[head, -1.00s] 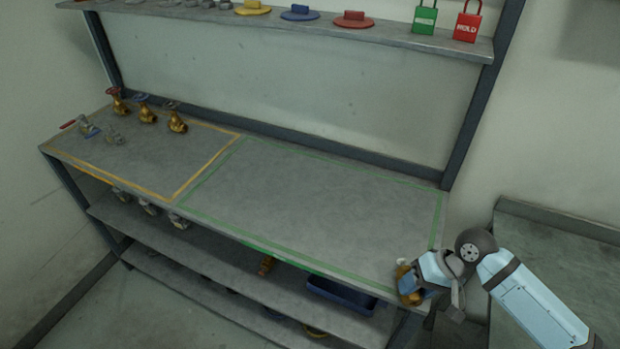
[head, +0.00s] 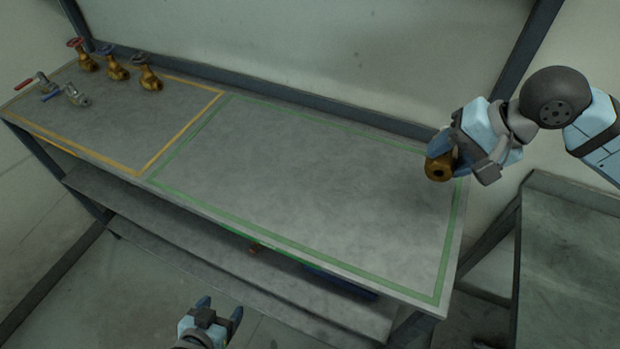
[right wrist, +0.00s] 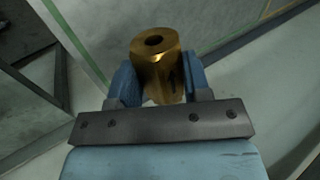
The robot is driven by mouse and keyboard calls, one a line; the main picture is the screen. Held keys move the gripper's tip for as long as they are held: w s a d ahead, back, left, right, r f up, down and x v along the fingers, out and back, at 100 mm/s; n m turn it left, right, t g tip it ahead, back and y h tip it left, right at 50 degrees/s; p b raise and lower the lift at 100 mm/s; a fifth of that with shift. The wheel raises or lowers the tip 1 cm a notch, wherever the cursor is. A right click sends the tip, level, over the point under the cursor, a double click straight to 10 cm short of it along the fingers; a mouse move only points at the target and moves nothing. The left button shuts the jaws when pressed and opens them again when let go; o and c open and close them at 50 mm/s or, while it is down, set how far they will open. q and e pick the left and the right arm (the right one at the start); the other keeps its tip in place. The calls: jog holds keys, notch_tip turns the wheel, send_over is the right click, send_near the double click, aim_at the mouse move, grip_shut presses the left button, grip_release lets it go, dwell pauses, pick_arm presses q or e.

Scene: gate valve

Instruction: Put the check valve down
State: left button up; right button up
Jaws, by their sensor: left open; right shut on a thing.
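The brass check valve (head: 439,167) is held in my right gripper (head: 455,150), above the right back corner of the green-outlined area (head: 300,190) on the bench. In the right wrist view the valve (right wrist: 158,68) sits between the two blue fingers, with its round bore facing up in the picture. The right gripper (right wrist: 157,85) is shut on it. I cannot tell the exact gap between valve and bench. My left gripper (head: 220,318) is open and empty, low in front of the bench.
Brass gate valves (head: 115,68) and small lever valves (head: 72,95) stand in the orange-outlined area (head: 137,170) at the left. The green-outlined area is bare. A frame post (head: 525,60) rises behind my right arm. Another grey table (head: 570,250) stands at the right.

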jog(key=shift+s+r, duration=0.1)
jog(key=shift+r, duration=0.1)
notch_tip(320, 180, down, 15)
jog(key=shift+b, duration=0.6)
jog(key=shift+f, duration=2.45)
jog(key=o, duration=0.9)
jog(key=shift+f, duration=0.15)
jog(key=shift+o, duration=0.2)
